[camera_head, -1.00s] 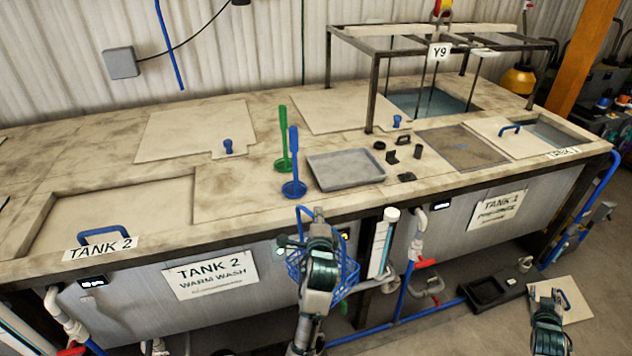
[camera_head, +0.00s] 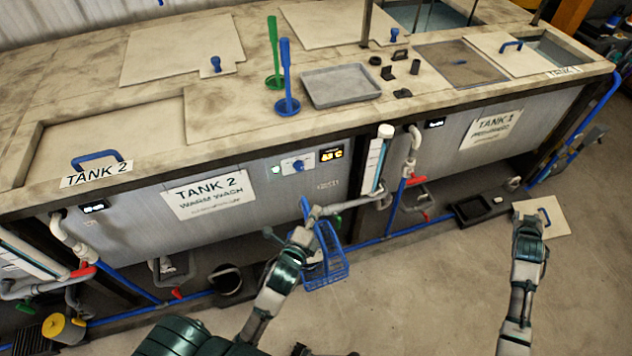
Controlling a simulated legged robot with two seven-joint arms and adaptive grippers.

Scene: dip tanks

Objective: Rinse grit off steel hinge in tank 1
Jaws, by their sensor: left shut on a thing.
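My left gripper (camera_head: 308,222) is shut on the handle of a blue mesh basket (camera_head: 326,275), which hangs in front of the tanks, above the floor. I make out nothing inside the basket. Several small dark parts (camera_head: 388,73) lie on the worktop beside a grey tray (camera_head: 340,86); I cannot tell which is the steel hinge. Tank 1 (camera_head: 493,128) is at the right; its pale lid (camera_head: 512,50) with a blue handle leaves water (camera_head: 556,50) showing at its right. My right gripper (camera_head: 530,225) is low at the right, by a pale panel on the floor; its fingers are unclear.
Tank 2 (camera_head: 215,195) is at the left, covered. Green (camera_head: 275,60) and blue (camera_head: 288,80) upright tools stand left of the tray. Pipes with red valves (camera_head: 415,180) and a black tray (camera_head: 472,210) are below the counter.

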